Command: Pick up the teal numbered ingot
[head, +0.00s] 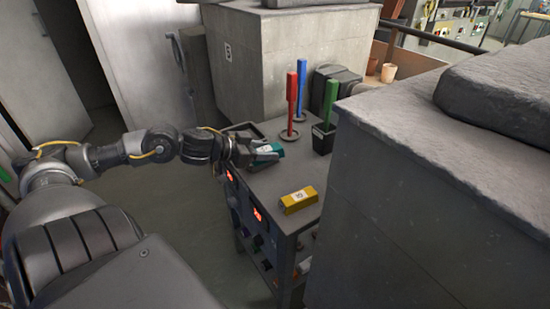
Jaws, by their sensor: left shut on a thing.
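The teal ingot (275,149) with a pale label is at the left edge of the small grey cart's top. My left gripper (266,154) is shut on it, with the fingers along its near and left sides. The ingot is partly hidden by the fingers. I cannot tell whether it touches the cart top or is slightly above it. My right gripper is not in view.
A yellow numbered ingot (299,200) lies on the cart top (268,190) nearer me. Red (291,100), blue (301,85) and green (330,102) upright tools stand behind, near a dark cup (323,138). A large stone block (420,190) stands close on the right.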

